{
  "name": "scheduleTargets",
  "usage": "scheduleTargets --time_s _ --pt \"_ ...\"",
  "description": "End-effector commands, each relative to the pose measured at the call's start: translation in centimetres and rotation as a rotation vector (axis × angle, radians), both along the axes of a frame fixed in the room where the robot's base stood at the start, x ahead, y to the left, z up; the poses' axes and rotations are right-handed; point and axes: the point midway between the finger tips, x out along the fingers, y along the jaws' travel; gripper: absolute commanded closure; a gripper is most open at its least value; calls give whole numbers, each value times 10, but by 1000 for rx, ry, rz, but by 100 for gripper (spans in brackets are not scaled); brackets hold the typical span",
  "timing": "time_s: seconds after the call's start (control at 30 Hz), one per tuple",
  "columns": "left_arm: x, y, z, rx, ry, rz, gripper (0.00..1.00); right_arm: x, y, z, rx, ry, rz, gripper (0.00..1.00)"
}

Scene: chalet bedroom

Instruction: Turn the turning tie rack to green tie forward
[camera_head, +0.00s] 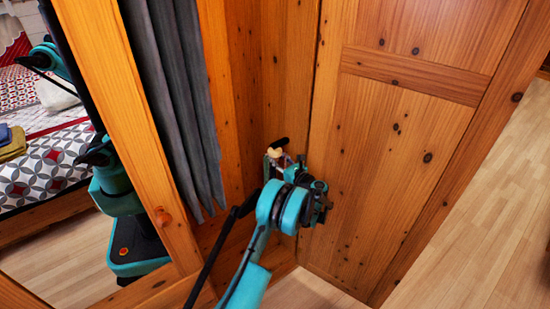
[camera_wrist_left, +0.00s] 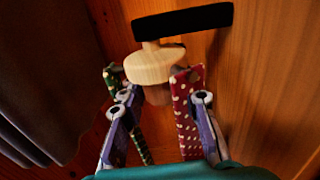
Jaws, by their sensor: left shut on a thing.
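The turning tie rack (camera_wrist_left: 152,66) shows in the left wrist view as a pale round wooden head below a dark bar. A green patterned tie (camera_wrist_left: 111,78) hangs on its left, and a red tie with white dots (camera_wrist_left: 185,112) hangs on its right. My left gripper (camera_wrist_left: 162,112) has one finger against each side of the hanging ties and is shut on the rack. In the head view, the rack (camera_head: 275,152) is small, inside the wardrobe, and my left gripper (camera_head: 287,168) partly hides it. Its lower parts are hidden. My right gripper is not in view.
Grey cloth (camera_head: 170,90) hangs to the left of the rack. A wooden panel (camera_head: 385,150) stands close on the right. Bare floor (camera_head: 490,230) lies at the right.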

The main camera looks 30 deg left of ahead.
Motion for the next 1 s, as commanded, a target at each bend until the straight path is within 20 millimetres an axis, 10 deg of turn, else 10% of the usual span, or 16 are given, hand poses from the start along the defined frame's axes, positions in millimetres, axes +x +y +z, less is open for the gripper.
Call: scheduleTargets --time_s 0.3,0.33,0.4,0.77,1.0 --pt "1 0 1 2 0 -1 98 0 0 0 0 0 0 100" --pt "1 0 1 2 0 -1 62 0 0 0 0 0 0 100" --pt "1 0 1 2 -1 -1 47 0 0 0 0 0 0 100" --pt "-1 -4 0 1 0 -1 47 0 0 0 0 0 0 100" --pt "-16 -45 0 1 0 -5 47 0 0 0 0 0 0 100"
